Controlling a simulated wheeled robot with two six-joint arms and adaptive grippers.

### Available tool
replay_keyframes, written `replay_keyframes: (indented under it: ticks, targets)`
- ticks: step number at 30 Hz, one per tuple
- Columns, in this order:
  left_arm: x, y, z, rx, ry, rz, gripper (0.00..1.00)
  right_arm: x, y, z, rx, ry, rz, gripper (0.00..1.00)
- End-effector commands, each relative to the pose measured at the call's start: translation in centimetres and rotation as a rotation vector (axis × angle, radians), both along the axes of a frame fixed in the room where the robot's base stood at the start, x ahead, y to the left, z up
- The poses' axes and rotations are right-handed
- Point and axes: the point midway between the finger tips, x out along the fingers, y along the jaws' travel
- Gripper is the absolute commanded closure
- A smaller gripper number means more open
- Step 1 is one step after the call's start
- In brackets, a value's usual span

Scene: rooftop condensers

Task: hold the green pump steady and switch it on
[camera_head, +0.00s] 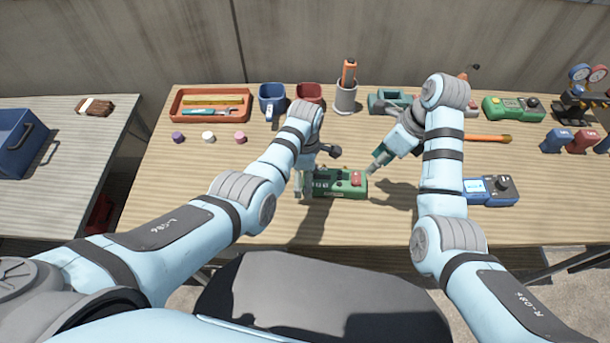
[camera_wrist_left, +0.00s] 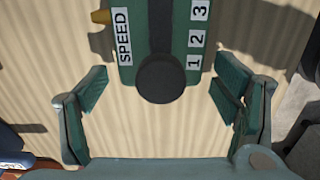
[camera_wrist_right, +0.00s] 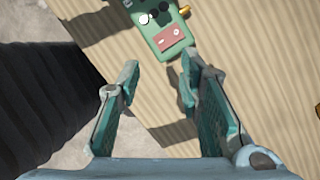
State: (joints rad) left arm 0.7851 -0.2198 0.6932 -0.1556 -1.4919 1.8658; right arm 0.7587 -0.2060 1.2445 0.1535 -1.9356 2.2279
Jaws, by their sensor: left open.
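The green pump (camera_head: 338,184) lies on the near middle of the bench, with a red switch (camera_head: 357,179) at its right end. In the left wrist view the pump (camera_wrist_left: 180,38) shows a SPEED label, numbers and a black knob (camera_wrist_left: 160,78). My left gripper (camera_head: 312,172) is open at the pump's left end, its fingers on either side of the knob end and apart from it. My right gripper (camera_head: 376,163) is open and empty, just right of the pump. In the right wrist view the red switch (camera_wrist_right: 172,38) is ahead of its fingertips; whether it is tilted is unclear.
A blue device (camera_head: 490,190) lies right of my right arm. Another green device (camera_head: 513,108) is at the back right. An orange tray (camera_head: 210,119), cups and a grey holder (camera_head: 346,98) line the back. Small caps (camera_head: 208,136) sit at the left; bench front left is clear.

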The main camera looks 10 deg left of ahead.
Motion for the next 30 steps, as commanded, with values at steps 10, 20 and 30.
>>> replay_keyframes:
  ticks: [10, 20, 30]
  targets:
    - [0.0, 0.0, -0.7, -0.001, -0.001, 0.0, 0.22, 0.0, 0.0, 0.0, 0.0, 0.0, 0.0, 0.67]
    - [0.0, 0.0, -0.6, -0.001, -0.001, 0.0, 0.74, 0.0, 0.0, 0.0, 0.0, 0.0, 0.0, 0.67]
    - [0.0, 0.0, -0.6, -0.001, -0.001, 0.0, 0.94, 2.2, 0.1, 3.3, -0.002, -0.061, 0.005, 1.0]
